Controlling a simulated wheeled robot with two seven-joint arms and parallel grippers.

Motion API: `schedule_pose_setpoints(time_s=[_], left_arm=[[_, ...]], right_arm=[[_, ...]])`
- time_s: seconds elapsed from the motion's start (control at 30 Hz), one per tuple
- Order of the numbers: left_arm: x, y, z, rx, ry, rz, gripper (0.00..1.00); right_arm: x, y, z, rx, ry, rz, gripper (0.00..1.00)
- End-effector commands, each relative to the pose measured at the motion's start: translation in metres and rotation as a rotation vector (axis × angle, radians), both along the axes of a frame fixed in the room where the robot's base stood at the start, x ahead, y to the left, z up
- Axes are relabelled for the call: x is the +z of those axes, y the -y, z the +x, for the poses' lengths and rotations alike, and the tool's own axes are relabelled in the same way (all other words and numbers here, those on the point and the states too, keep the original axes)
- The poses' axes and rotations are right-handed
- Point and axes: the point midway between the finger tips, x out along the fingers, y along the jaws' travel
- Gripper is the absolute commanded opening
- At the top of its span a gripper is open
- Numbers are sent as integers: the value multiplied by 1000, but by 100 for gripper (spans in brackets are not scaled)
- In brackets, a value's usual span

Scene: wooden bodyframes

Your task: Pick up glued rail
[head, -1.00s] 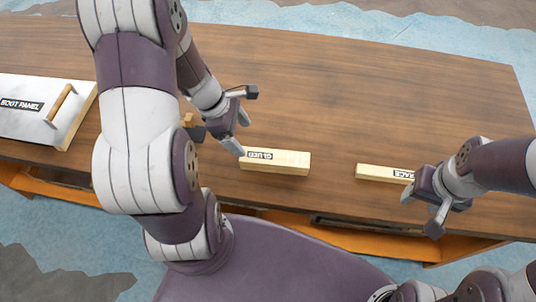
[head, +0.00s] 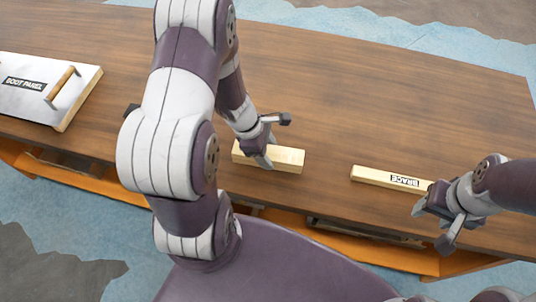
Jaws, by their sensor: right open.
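The glued rail (head: 289,160) is a short pale wooden block lying on the table near its front edge, in the middle of the head view. My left gripper (head: 263,157) is down at the rail, with a finger across its near face that covers the label. The far finger is hidden, so I cannot tell whether the jaws are closed on the rail. The rail appears to rest on the tabletop. My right gripper (head: 437,211) is open and empty, beside the right end of the brace.
The brace (head: 367,175), a longer pale wooden bar with a printed label, lies to the right of the rail. A white boot panel (head: 50,95) with a wooden handle lies at the left on the brown table (head: 400,100). The table's middle and back are clear.

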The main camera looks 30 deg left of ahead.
Motion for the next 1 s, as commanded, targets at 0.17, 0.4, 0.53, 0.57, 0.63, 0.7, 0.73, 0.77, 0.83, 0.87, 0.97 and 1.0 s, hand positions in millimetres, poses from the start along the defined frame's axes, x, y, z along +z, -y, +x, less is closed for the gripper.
schedule_pose_setpoints(time_s=[0.17, 0.4, 0.53, 0.57, 0.63, 0.7, 0.73, 0.77, 0.83, 0.87, 0.97, 1.0], left_arm=[[0, 0, 0, 0, 0, 0, 13], [9, 0, 1, -1, 4, 0, 13], [27, 0, 1, -1, 5, 1, 13], [33, -1, 1, -1, 5, 1, 13], [48, 0, 0, -1, 5, 1, 13], [52, 2, -17, 1, 3, 0, 13], [56, 3, -24, 1, 3, 1, 13], [61, 4, -31, 1, 3, 1, 13], [71, 6, -48, 2, 3, 1, 13], [76, 6, -55, 2, 3, 1, 13], [91, 9, -78, 3, 4, 2, 13], [96, 10, -86, 3, 3, 1, 13]], right_arm=[[0, 0, 0, 0, 0, 0, 52], [3, 0, 0, 0, 0, 0, 52], [9, 0, 0, 0, 0, 0, 52], [11, 0, 0, 0, 0, 0, 52], [15, 0, 0, 0, 0, 0, 52], [11, 0, 0, 0, 0, 0, 52], [11, 0, 0, 0, 0, 0, 52], [12, 0, 0, 0, 0, 0, 52], [13, 0, 0, 0, 0, 0, 52], [14, 0, 0, 0, 0, 0, 52], [18, 0, 0, 0, 0, 0, 52], [19, 0, 0, 0, 0, 0, 52]])
